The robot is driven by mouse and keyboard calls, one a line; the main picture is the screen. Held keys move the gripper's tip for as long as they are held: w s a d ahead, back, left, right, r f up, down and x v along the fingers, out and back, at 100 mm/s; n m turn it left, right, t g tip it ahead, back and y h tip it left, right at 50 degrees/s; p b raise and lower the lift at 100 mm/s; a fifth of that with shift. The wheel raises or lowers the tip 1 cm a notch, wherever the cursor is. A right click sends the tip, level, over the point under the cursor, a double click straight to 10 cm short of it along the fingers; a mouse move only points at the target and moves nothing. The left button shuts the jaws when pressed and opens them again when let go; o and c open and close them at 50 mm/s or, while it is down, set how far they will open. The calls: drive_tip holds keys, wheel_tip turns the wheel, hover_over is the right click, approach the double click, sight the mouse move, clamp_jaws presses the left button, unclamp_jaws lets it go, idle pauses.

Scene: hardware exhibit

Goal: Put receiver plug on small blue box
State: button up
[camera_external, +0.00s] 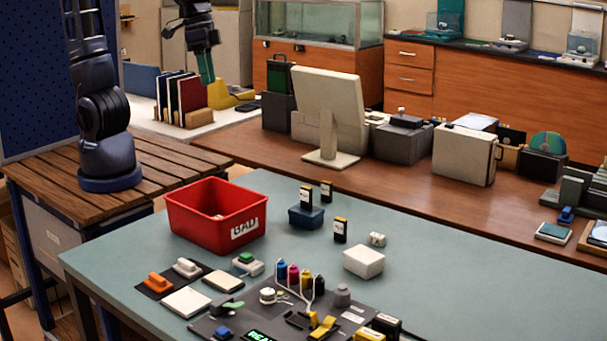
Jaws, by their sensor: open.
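A small blue box (306,218) stands on the grey-green table behind the middle. A black block with a yellow-orange top and pale label (306,197) stands upright at it, seemingly on top. I cannot tell for sure which item is the receiver plug; a small whitish cylindrical piece (377,239) lies to the right of the blue box and may be it. My gripper (206,74) hangs high at the upper left, far from the blue box, with teal fingers pointing down. It is open, and no held object can be made out.
A red bin (216,218) marked "BAD" stands left of the blue box. Other black blocks (340,230) and a white box (363,262) are close by. A dark board (215,325) with coloured bottles (294,275) fills the front. A monitor (330,110) stands on the brown counter behind.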

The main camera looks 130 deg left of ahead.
drive_tip(key=s+d+r+m+t, duration=0.1)
drive_tip(key=s+d+m, duration=0.2)
drive_tip(key=s, duration=0.5)
drive_tip(key=s+d+r+m+t, duration=0.1)
drive_tip(key=s+d+m, duration=0.2)
drive_tip(key=s, duration=0.4)
drive_tip(key=shift+s+r+m, duration=0.25)
drive_tip(key=shift+s+m, duration=0.15)
drive_tip(key=shift+m, duration=0.3)
